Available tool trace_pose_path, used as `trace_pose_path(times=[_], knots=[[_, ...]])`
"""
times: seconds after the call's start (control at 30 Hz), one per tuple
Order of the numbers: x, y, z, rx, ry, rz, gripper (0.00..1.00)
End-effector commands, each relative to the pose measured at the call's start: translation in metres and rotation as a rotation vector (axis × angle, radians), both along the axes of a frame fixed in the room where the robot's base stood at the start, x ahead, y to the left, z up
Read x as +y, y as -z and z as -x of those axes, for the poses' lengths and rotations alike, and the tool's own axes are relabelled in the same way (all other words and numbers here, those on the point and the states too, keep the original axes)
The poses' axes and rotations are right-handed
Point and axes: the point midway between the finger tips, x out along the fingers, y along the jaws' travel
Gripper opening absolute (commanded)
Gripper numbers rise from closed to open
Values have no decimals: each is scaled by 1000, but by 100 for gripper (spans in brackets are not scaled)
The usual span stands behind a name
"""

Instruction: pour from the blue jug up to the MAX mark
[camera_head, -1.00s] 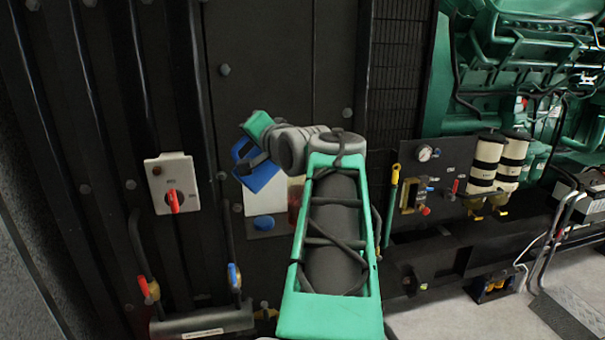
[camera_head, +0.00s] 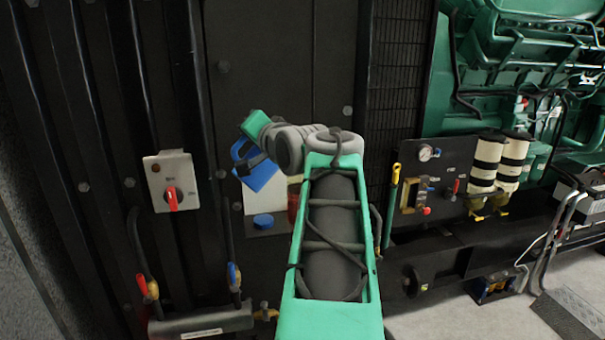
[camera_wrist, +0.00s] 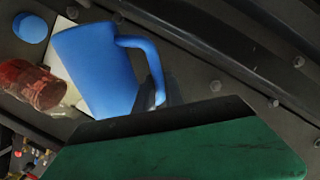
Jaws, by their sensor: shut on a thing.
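The blue jug (camera_head: 262,178) is held in front of the dark panel, left of my forearm, and looks tilted. In the wrist view the jug (camera_wrist: 98,70) shows large, with its handle to the right. My gripper (camera_head: 258,158) is shut on the jug's handle; in the wrist view a dark finger shows by the handle. A reddish see-through vessel (camera_head: 293,207) is partly hidden behind my arm; it also shows in the wrist view (camera_wrist: 32,84), beside the jug. No MAX mark is readable, and no stream of liquid is visible.
A round blue cap (camera_head: 263,221) lies below the jug, by a pale sheet (camera_head: 251,200). A switch box with a red knob (camera_head: 172,196) is at left. Hoses with red and blue valve handles hang below. Striped filters (camera_head: 484,163) and a green engine are at right.

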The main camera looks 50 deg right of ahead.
Motion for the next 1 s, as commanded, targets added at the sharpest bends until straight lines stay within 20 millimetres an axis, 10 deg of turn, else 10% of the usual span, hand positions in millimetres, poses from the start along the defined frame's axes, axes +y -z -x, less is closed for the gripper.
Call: trace_pose_path(times=[1.0], knots=[[48, 79, -11, 101, -6, 530, 0]])
